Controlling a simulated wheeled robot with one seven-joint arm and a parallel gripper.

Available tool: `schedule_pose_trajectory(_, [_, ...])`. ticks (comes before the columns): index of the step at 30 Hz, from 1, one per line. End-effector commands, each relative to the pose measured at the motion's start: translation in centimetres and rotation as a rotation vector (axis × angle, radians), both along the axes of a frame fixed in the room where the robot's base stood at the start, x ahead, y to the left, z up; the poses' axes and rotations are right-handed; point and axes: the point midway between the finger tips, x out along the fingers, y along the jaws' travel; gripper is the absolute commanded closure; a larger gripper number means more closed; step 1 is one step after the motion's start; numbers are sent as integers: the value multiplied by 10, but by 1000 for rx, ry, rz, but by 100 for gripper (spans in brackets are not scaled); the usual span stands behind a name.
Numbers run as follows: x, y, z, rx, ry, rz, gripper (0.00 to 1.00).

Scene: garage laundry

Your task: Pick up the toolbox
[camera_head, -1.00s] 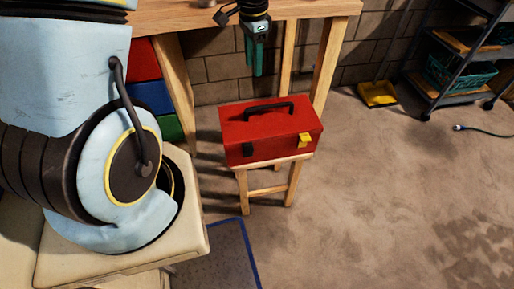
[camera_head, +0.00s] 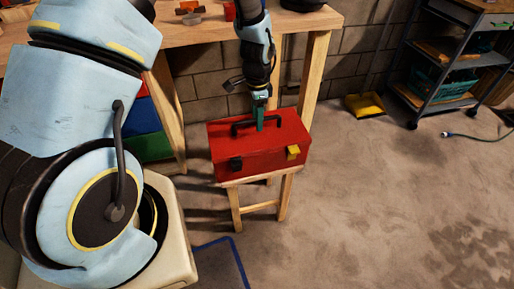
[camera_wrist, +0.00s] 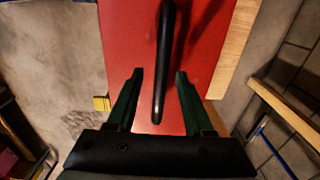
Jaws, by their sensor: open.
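The red toolbox (camera_head: 262,152) sits on a small wooden stool (camera_head: 258,190). It has a black handle (camera_head: 270,124) on top, with one black and one yellow latch on its front. My gripper (camera_head: 259,123) points down at the toolbox, at the handle. In the wrist view, my gripper (camera_wrist: 158,80) is open, with one green finger on each side of the black handle (camera_wrist: 165,60). The red lid (camera_wrist: 130,40) lies beneath the fingers. I cannot tell whether the fingers touch the lid.
A wooden workbench (camera_head: 190,36) stands behind the stool, with coloured bins (camera_head: 152,146) beneath it at left. A yellow dustpan (camera_head: 366,105) and a shelf cart (camera_head: 450,70) stand at back right. The concrete floor to the right is mostly clear.

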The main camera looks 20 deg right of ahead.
Motion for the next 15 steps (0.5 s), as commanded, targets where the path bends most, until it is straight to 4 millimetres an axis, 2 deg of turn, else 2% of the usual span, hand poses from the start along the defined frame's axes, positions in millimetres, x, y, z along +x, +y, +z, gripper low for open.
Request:
schedule_pose_trajectory(4, [1, 1, -13, 1, -1, 0, 48])
schedule_pose_trajectory(11, [1, 1, -15, 0, -1, 1, 48])
schedule_pose_trajectory(15, [1, 0, -15, 0, -1, 1, 62])
